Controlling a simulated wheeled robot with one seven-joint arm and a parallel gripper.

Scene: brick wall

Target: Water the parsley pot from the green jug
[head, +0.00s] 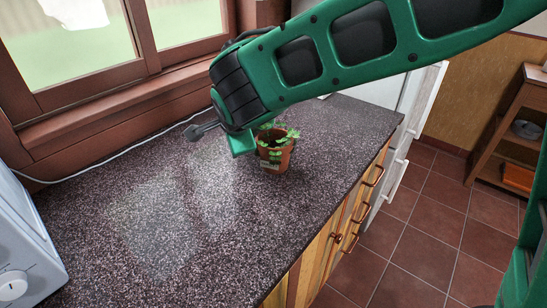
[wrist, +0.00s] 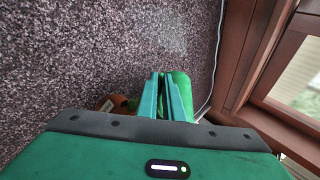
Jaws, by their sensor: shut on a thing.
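The parsley pot (head: 273,158) is a terracotta pot with a pale label and leafy green parsley, upright on the speckled counter. It also shows in the wrist view (wrist: 108,104), partly hidden by my gripper's body. My gripper (wrist: 162,90) has its two teal fingers close together, shut on the green jug (wrist: 183,88). Only a bright green part of the jug shows, beside and beyond the right finger. In the head view my gripper (head: 243,145) is just left of the pot, and the jug cannot be told apart there. The jug's spout, tilt and contents are hidden.
The dark speckled counter (head: 150,220) is clear in front and to the left. A white cable (head: 110,157) runs along the wall below the window (head: 95,45). A white appliance (head: 22,250) stands at the left edge. Drawers and floor lie to the right.

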